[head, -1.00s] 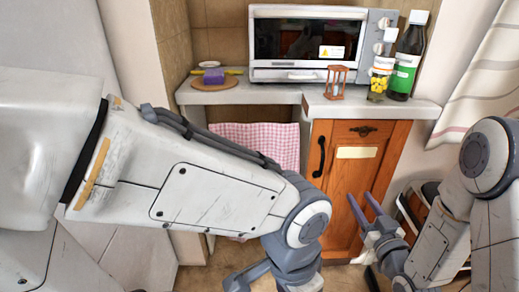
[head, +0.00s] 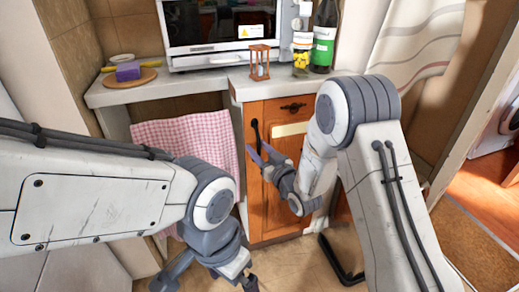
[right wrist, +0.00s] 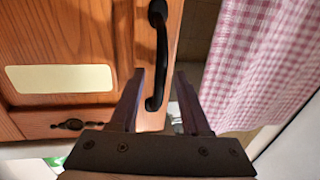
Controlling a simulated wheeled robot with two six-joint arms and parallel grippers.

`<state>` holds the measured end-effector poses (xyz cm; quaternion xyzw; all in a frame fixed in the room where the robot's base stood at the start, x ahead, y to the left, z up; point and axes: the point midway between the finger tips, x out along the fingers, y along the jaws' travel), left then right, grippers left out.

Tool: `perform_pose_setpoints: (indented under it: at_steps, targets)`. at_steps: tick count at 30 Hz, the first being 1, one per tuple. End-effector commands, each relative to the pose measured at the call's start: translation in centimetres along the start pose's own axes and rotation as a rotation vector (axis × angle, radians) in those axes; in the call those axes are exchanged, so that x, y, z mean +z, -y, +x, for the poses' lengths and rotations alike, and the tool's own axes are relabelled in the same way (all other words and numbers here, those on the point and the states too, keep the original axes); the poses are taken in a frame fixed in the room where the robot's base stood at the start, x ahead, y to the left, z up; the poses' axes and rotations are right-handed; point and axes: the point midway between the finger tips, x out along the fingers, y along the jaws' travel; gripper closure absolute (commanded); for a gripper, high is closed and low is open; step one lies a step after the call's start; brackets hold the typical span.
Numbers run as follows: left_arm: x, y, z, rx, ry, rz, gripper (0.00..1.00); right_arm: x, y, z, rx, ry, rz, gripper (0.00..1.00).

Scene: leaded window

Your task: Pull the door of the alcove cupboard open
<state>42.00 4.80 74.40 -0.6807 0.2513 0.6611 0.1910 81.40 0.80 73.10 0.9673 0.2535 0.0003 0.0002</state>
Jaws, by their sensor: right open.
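The alcove cupboard is orange wood, and its door (head: 276,190) looks shut in the head view. It also fills the left of the right wrist view (right wrist: 100,22). A black bar handle (head: 256,130) stands upright near the door's left edge. My right gripper (head: 259,151) is open in front of the door at the handle. In the right wrist view, the handle (right wrist: 159,50) runs down into the space between the open fingers (right wrist: 159,84); I cannot tell whether they touch it. My left gripper (head: 205,279) is low in the head view, its fingertips unclear.
A pale label (head: 290,129) and dark pull (head: 292,107) are on the cupboard front. A pink checked cloth (head: 187,136) hangs left of it. Above, the worktop (head: 190,89) holds a microwave (head: 205,30), an hourglass (head: 260,62), a jar (head: 302,52) and a bottle (head: 324,38).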

Motion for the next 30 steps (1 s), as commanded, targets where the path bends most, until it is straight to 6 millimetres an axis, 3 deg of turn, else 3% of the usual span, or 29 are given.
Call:
perform_pose_setpoints:
  at_steps: [8, 9, 12, 30]
  targets:
    - [0.0, 0.0, 0.01, 0.0, 0.0, 0.0, 0.0, 0.03, -0.12, 0.16, 0.002, 0.001, 0.001, 0.53]
    - [0.0, 0.0, 0.01, 0.0, 0.0, 0.0, 0.0, 0.03, -0.13, 0.15, 0.002, 0.001, 0.001, 0.61]
    - [0.0, 0.0, 0.01, 0.0, 0.0, 0.0, 0.0, 0.02, -0.14, 0.13, 0.002, 0.001, 0.001, 0.99]
    - [0.0, 0.0, 0.01, 0.0, 0.0, 0.0, 0.0, -0.02, -0.2, 0.12, 0.004, 0.0, 0.0, 1.0]
